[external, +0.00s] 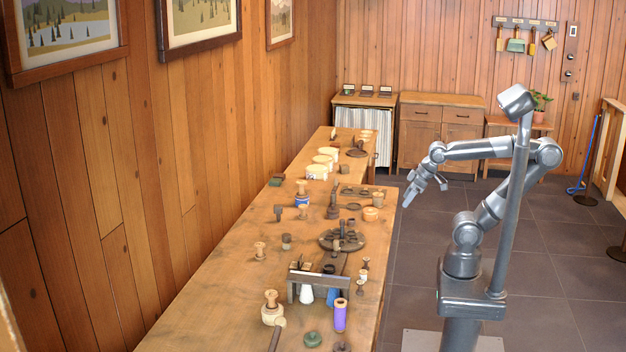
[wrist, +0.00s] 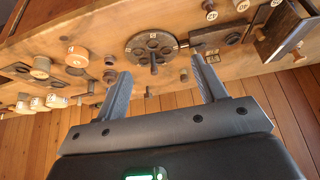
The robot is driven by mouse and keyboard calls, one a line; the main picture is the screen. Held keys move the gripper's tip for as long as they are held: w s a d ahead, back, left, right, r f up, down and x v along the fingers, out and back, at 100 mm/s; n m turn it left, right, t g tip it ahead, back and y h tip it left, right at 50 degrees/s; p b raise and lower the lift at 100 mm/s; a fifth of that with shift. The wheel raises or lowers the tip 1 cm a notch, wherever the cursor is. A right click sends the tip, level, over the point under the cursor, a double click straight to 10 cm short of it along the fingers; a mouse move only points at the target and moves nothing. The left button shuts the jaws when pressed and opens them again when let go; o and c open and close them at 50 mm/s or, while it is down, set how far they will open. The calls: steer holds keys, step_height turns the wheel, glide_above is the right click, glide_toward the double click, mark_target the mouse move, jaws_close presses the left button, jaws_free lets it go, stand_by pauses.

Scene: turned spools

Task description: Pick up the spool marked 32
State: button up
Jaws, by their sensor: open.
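Several turned spools stand on the table. One wide tan spool (wrist: 77,57) has a mark on its top, too small to read surely. A pale-topped spool (wrist: 211,11) also bears a mark that I cannot read surely. In the external view, spools include a small tan one (external: 260,250) and a purple-wound one (external: 340,316). I cannot tell which spool is marked 32.
A dark round holder (external: 328,239) with cups and an upright post stands mid-table; it shows between my fingers in the wrist view (wrist: 133,43). A low wooden rack (external: 320,280) stands nearer the front. Pale tubs (external: 317,171) stand farther back. The table's left side is mostly bare.

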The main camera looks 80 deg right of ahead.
steer(key=w+a+r+n, duration=0.1)
steer(key=w+r, duration=0.2)
steer(key=w, duration=0.4)
steer(key=w+a+r+n, duration=0.1)
steer(key=w+r, duration=0.2)
steer(key=w, duration=0.5)
steer(key=n+g+y, duration=0.2)
steer(key=n+g, duration=0.1)
steer(key=n, duration=0.2)
glide_above(260, 244)
steer(key=s+d, duration=0.2)
step_height(260, 244, down, 18)
steer(key=x, duration=0.5)
steer(key=shift+a+f, duration=0.2)
steer(key=shift+f, duration=0.1)
steer(key=shift+a+x, duration=0.2)
steer(key=shift+x, duration=2.5)
steer(key=shift+r, duration=0.1)
steer(key=shift+c, duration=0.5)
